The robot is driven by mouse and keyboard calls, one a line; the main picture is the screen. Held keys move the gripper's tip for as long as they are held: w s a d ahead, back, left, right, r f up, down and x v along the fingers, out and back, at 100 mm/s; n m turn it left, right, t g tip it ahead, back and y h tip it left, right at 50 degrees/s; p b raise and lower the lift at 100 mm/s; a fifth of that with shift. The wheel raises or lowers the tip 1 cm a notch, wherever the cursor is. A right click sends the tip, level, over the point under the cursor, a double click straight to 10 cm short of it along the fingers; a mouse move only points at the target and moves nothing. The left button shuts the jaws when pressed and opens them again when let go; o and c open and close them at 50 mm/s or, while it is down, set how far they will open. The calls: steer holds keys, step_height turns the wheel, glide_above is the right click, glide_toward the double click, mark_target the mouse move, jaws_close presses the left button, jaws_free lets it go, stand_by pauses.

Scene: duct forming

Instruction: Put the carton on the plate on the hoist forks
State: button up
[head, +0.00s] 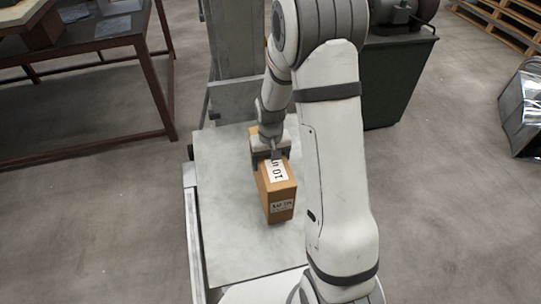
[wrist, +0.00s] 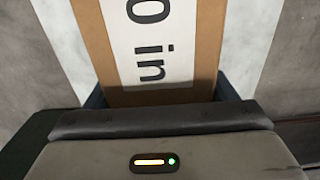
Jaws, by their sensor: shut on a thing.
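The carton (head: 278,188) is an orange-brown box with a white label on top and a smaller printed label on its near end. It is at or just over the pale grey plate (head: 226,180) on the hoist; I cannot tell whether it touches. My gripper (head: 270,158) is shut on the carton from above, across its narrow width. In the wrist view the carton (wrist: 195,40) fills the middle, with large black print on its white label. The hoist forks are hidden under the plate.
The hoist mast (head: 232,65) stands behind the plate. A dark-framed table (head: 100,45) is at the upper left, and a dark green cabinet (head: 398,80) is right of my arm. A shiny metal piece (head: 523,110) lies at the far right.

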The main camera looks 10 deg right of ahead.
steer(key=shift+f, duration=1.5)
steer(key=shift+f, duration=0.1)
steer(key=o, duration=2)
steer(key=shift+o, duration=0.2)
